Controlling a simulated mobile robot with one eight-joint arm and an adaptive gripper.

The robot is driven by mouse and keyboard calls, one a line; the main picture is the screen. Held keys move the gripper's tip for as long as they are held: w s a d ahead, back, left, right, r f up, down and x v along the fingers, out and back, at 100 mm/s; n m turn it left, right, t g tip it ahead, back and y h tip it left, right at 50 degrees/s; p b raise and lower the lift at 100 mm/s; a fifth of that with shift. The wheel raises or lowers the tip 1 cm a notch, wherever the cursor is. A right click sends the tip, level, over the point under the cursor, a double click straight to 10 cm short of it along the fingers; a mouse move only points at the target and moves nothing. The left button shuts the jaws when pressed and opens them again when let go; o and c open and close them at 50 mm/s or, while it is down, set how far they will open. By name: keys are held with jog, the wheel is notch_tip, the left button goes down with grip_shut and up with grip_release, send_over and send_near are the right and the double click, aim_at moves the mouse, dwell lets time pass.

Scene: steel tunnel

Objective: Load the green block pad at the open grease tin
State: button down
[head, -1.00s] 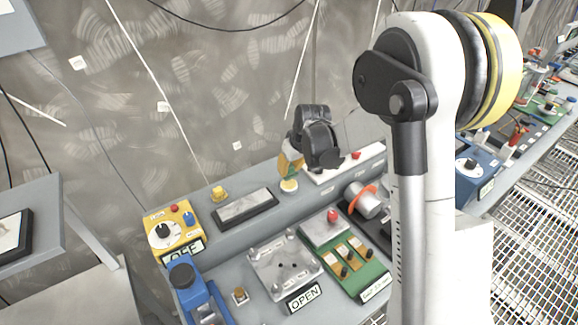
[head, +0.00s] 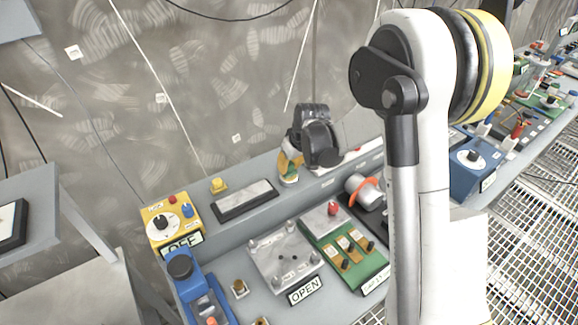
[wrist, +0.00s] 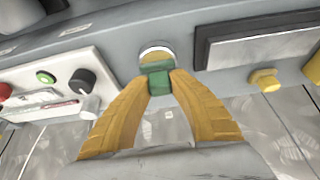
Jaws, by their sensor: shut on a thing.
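My gripper (wrist: 158,80) has two orange-yellow fingers closed on a small green block (wrist: 160,84) in the wrist view. The block's far end overlaps the near edge of the round grease tin (wrist: 155,52); I cannot tell whether it touches what is inside. The tin has a pale rim and sits on the grey ledge. In the head view my gripper (head: 290,166) hangs tilted just above the tin (head: 289,180), which is partly covered by the fingers.
A framed grey slab (head: 245,199) and a yellow knob (head: 218,185) lie left of the tin on the ledge. Below are a metal plate (head: 285,256), an OPEN sign (head: 305,291), a green board (head: 350,252) and a yellow switch box (head: 170,222). A white control panel (wrist: 50,92) is beside the tin.

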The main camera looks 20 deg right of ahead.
aim_at(289, 164)
jog(key=shift+f+b, duration=0.55)
jog(key=shift+b, duration=0.05)
dwell(1.6)
jog(key=shift+r, duration=0.15)
jog(key=shift+r+p, duration=2.15)
jog(key=shift+r, duration=1.25)
jog(key=shift+f, duration=0.1)
